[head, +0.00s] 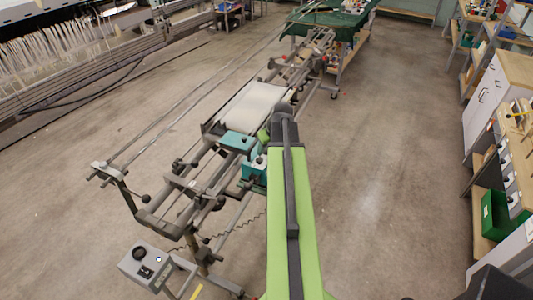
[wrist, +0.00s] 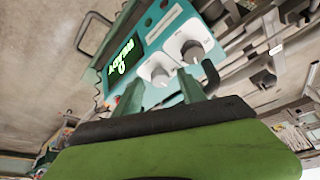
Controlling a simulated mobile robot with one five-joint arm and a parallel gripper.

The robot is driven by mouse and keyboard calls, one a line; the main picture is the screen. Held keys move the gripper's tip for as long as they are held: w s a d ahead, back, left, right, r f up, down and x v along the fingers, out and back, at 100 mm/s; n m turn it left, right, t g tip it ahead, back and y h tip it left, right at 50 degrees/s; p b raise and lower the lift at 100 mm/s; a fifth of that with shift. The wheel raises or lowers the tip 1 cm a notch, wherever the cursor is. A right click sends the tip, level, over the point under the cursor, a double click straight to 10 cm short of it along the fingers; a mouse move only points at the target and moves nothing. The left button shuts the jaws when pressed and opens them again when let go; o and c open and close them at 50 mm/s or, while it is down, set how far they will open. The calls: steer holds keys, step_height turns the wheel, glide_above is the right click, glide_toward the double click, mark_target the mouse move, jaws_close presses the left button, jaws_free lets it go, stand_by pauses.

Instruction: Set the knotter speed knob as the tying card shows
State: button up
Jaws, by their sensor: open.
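I cannot read which is the speed knob. My gripper (wrist: 160,82) is open, its two fingers pointing at the panel around the lower side of the nearer knob. Whether they touch it I cannot tell. In the head view the teal knotter (head: 238,141) is partly hidden by my arm, and my fingers are hidden. I cannot make out a tying card.
A long metal frame (head: 190,190) runs under the knotter, with a white warp sheet (head: 252,105) behind it. A grey control box (head: 146,262) stands at the lower left. Shelves with a green bin (head: 495,215) line the right. The floor between is clear.

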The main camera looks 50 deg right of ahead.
jaws_close()
steer(key=shift+a, duration=0.2)
steer(key=shift+d, duration=0.1)
steer(key=shift+m, duration=0.3)
steer(key=m+h, duration=0.1)
steer(key=m, duration=0.1)
steer(key=m+g, duration=0.1)
steer(key=m, duration=0.1)
steer(key=shift+w+h, duration=0.1)
steer(key=shift+h, duration=0.3)
steer(key=m, duration=0.2)
steer(key=m+g+h, duration=0.1)
steer(key=m, duration=0.2)
steer(key=shift+w+a, duration=0.1)
steer(key=shift+a, duration=0.1)
steer(key=shift+m+g, duration=0.3)
